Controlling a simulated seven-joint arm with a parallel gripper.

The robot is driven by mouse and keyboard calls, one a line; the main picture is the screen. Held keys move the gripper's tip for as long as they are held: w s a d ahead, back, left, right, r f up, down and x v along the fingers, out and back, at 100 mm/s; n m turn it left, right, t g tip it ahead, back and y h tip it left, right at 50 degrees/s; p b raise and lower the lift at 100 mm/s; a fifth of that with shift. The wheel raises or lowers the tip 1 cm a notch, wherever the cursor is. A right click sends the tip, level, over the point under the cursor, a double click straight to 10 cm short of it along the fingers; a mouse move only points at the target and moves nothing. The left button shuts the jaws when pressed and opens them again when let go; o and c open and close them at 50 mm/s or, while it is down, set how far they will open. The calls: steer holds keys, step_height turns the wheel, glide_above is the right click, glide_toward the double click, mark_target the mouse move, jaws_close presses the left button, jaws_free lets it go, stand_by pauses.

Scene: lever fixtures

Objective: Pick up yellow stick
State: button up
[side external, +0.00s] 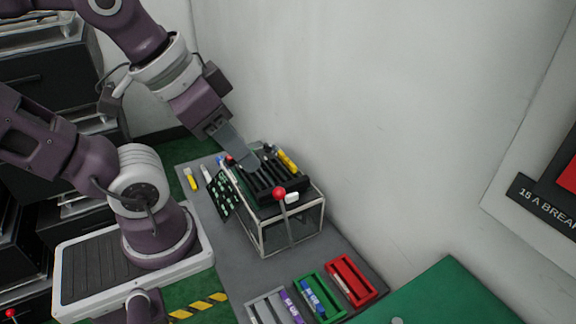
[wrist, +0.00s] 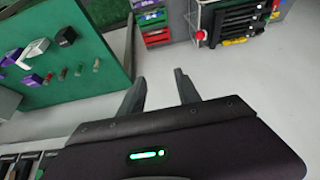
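A yellow stick (side external: 286,160) lies at the back edge of the black slotted rack (side external: 272,188) in the side view. Another yellow stick (side external: 191,179) lies on the grey bench to the left of the rack. In the wrist view a yellow piece (wrist: 235,41) shows beside the rack at the top right. My gripper (side external: 246,161) overlaps the rack's left end in the side view; its distance from the rack is hard to tell there.
A red-knobbed lever (side external: 279,191) stands at the rack's front. Red (side external: 351,280), green (side external: 319,297) and grey trays stand on the bench's near end. A pale wall (side external: 370,120) rises behind. In the wrist view a green board (wrist: 60,75) with small pieces is at left.

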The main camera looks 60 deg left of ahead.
steer(key=w+a+r+n+g, duration=0.1)
steer(key=w+a+n, duration=0.2)
steer(key=w, duration=0.4)
steer(key=w+a+r+n, duration=0.1)
steer(key=w+a+n, duration=0.2)
steer(key=w, duration=0.4)
steer(key=n+g+y, duration=0.1)
steer(key=n+g, duration=0.4)
steer(key=n, duration=0.7)
glide_above(287, 159)
steer(key=f, duration=3.1)
steer(key=shift+s+a+f, duration=0.1)
steer(key=shift+a+f, duration=0.25)
steer(key=f, duration=0.6)
steer(key=shift+d+f, duration=0.25)
steer(key=shift+f, duration=0.1)
